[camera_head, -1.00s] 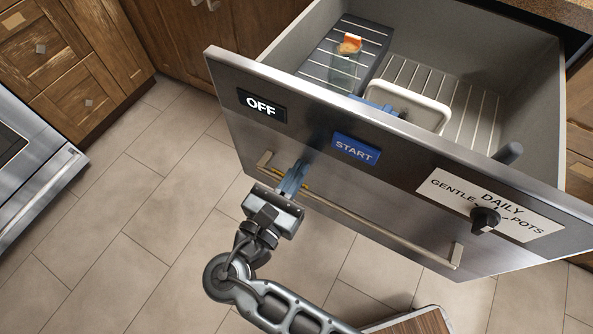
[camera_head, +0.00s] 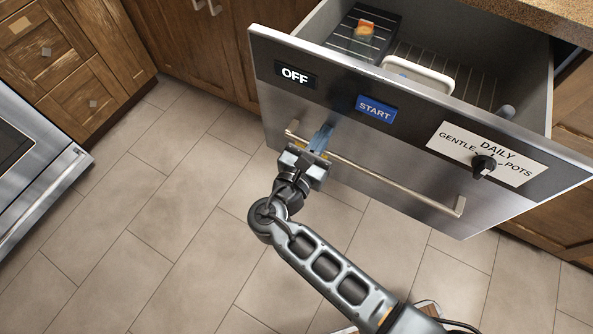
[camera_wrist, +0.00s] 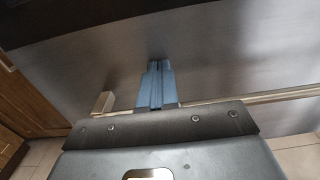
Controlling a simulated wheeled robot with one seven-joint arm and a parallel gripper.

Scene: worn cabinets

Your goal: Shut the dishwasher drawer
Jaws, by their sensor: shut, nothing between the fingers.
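The dishwasher drawer (camera_head: 400,135) has a steel front and is partly pulled out of the counter. Its front carries an OFF display, a blue START label, a dial and a long bar handle (camera_head: 400,188). My gripper (camera_head: 322,136) is shut and empty, its blue fingers pointing at the drawer front near the left end of the handle. In the wrist view the shut fingers (camera_wrist: 157,85) reach past the handle bar (camera_wrist: 250,98) to the steel front (camera_wrist: 230,50). They look to be at or very near the surface; exact contact cannot be told.
Inside the drawer are a dark rack with an orange item (camera_head: 366,29) and a white dish (camera_head: 420,72). Wooden cabinets (camera_head: 75,50) and a steel appliance (camera_head: 30,160) stand at the left. The tiled floor (camera_head: 150,240) before the drawer is open.

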